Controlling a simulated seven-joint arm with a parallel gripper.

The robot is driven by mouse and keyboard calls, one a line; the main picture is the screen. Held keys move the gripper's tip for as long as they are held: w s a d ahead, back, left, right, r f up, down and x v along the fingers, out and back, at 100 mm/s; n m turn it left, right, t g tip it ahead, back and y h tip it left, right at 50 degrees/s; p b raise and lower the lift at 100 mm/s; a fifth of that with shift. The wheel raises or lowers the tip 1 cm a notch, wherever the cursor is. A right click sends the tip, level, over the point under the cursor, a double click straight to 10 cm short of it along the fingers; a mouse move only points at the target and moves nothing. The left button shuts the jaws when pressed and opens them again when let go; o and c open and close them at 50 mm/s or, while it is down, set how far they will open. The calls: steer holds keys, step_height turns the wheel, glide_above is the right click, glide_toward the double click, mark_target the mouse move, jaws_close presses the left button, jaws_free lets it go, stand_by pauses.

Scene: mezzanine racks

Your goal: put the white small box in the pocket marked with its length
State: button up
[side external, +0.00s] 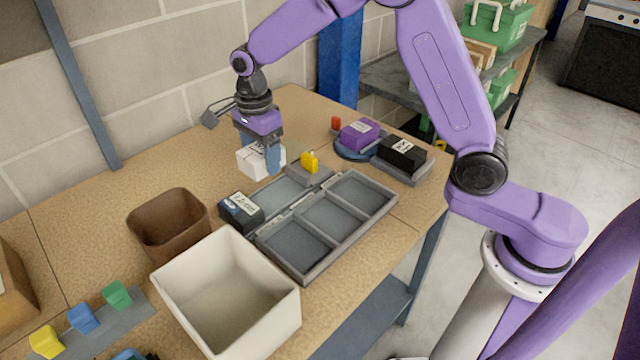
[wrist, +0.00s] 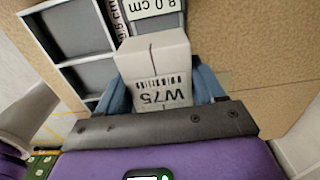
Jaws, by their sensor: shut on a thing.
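The white small box (side external: 254,161) is held in my gripper (side external: 266,158) beside the far left side of the grey pocket tray (side external: 330,262). In the wrist view the white box (wrist: 153,62) sits between the two blue fingers of my gripper (wrist: 163,92); its label reads "W75". The tray's pockets that show in the side view look empty. In the wrist view, part of the tray (wrist: 52,60) shows, with a white marking "8.0 cm" (wrist: 155,7) and another marking partly cut off. I cannot tell whether the box touches the table.
A dark labelled box (side external: 241,211) is at the tray's left corner. A yellow piece on a grey block (side external: 310,162) is close to my gripper. A brown bin (side external: 168,222) and a white bin (side external: 228,290) stand left. Purple (side external: 360,134) and black (side external: 402,152) boxes are behind right.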

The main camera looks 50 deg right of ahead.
steer(key=s+d+r, duration=0.4)
steer(key=s+d, duration=0.6)
steer(key=d, duration=0.3)
steer(key=s+d, duration=0.3)
steer(key=s, duration=1.6)
glide_above(360, 198)
steer(key=s, duration=0.1)
steer(key=f, duration=0.9)
steer(key=shift+s+f, duration=0.15)
steer(key=shift+s, duration=0.05)
steer(key=shift+w+f, duration=0.65)
steer(key=shift+f, duration=1.6)
steer(key=shift+f, duration=0.1)
